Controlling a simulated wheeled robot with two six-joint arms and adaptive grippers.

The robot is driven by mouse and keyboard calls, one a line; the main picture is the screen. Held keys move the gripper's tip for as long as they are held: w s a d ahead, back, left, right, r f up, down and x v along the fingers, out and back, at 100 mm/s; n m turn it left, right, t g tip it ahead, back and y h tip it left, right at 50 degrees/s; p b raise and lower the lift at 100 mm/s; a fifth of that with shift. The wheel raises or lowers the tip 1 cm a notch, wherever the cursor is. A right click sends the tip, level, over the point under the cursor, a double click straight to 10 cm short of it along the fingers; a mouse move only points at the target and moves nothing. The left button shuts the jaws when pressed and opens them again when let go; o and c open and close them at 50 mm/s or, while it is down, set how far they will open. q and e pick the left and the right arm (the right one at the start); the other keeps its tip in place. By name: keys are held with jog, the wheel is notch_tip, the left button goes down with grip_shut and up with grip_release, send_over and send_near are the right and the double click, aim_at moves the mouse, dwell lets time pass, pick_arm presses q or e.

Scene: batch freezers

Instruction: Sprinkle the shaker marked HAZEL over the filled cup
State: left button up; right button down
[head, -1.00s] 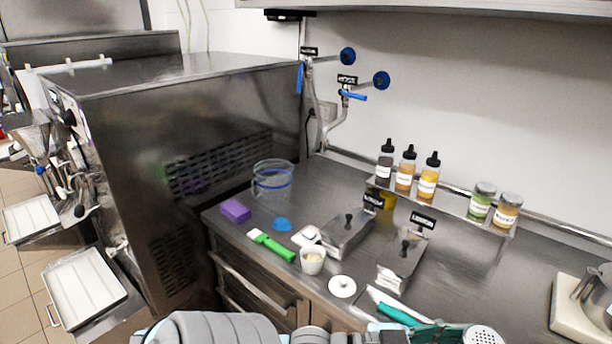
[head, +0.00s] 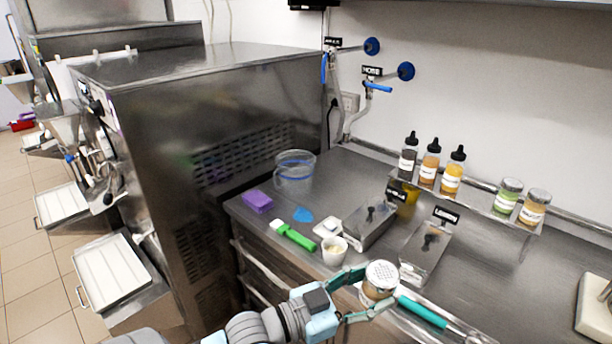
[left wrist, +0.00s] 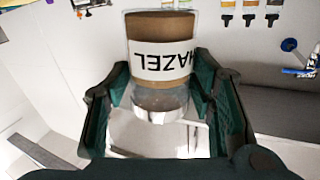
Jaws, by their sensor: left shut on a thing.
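The shaker marked HAZEL (head: 371,291) has a brown body, a white label and a perforated pale lid. My left gripper (head: 374,296) is shut around its body, and the lid faces up. In the left wrist view the shaker (left wrist: 160,62) sits between the two green fingers (left wrist: 163,90), its label reading upside down. The filled cup (head: 335,257) is small and white with pale contents. It stands on the counter near the front edge, just left of and beyond the shaker, apart from it. My right gripper is not in view.
A green-handled tool (head: 295,235), a blue piece (head: 303,214), a purple block (head: 257,201) and a clear jug (head: 295,178) are left of the cup. Metal lidded bins (head: 425,250) stand behind. A teal-handled tool (head: 422,311) lies right of the shaker. Bottles and jars line a raised shelf (head: 475,207).

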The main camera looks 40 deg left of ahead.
pick_arm(q)
jog(key=w+a+r+n+y+p, duration=0.1)
jog(key=w+a+r+y, duration=0.3)
jog(key=w+a+y, duration=0.5)
jog(key=w+a+r+n+y+p, duration=0.25)
jog(key=w+a+y, duration=0.2)
jog(key=a, duration=0.85)
notch_tip(320, 180, down, 12)
jog(key=a+m+b, duration=0.1)
jog(key=m+b, duration=0.5)
jog(key=m, duration=1.2)
jog(key=shift+a, duration=0.15)
